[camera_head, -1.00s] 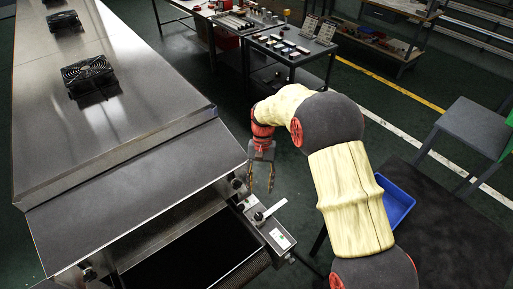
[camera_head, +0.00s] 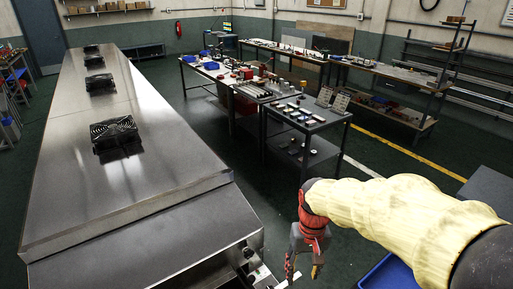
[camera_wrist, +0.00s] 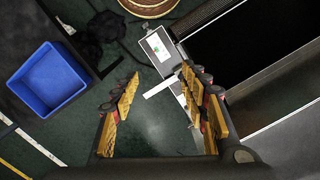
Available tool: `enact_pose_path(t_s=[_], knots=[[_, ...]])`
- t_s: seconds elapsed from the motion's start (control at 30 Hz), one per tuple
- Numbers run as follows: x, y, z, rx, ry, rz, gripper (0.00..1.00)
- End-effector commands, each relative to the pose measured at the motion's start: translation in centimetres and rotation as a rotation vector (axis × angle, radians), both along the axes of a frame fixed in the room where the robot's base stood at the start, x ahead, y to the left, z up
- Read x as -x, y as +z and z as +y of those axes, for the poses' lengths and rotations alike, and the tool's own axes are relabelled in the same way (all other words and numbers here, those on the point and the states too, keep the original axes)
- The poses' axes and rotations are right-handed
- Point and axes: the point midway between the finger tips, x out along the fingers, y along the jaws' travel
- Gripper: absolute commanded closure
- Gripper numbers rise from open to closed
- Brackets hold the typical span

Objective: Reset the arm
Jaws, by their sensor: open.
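My gripper (camera_head: 302,268) hangs at the lower middle of the head view, beside the right front corner of the tunnel dryer (camera_head: 130,232). My arm reaches to it from the right in a pale yellow cover. In the wrist view my gripper (camera_wrist: 160,105) has its yellow-padded fingers spread apart with nothing between them. Past the fingers the control box (camera_wrist: 160,50) with a small screen and a white lever (camera_wrist: 160,88) shows. The box is mostly cut off in the head view.
A dark cart (camera_head: 305,118) with small items stands behind my gripper in the head view. Black fans (camera_head: 115,133) sit on the dryer. Green floor lies between dryer and cart.

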Motion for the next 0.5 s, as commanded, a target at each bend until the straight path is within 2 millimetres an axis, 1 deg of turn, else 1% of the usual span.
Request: enact_pose_path(t_s=[0.03, 0.2, 0.5], knots=[[1.2, 1.2, -0.6, -0.001, 0.002, -0.040, 0.55], [4.9, 4.2, -2.4, 0.001, 0.008, -0.162, 0.55], [11.1, 8.0, -4.8, 0.010, -0.020, -0.382, 0.55]])
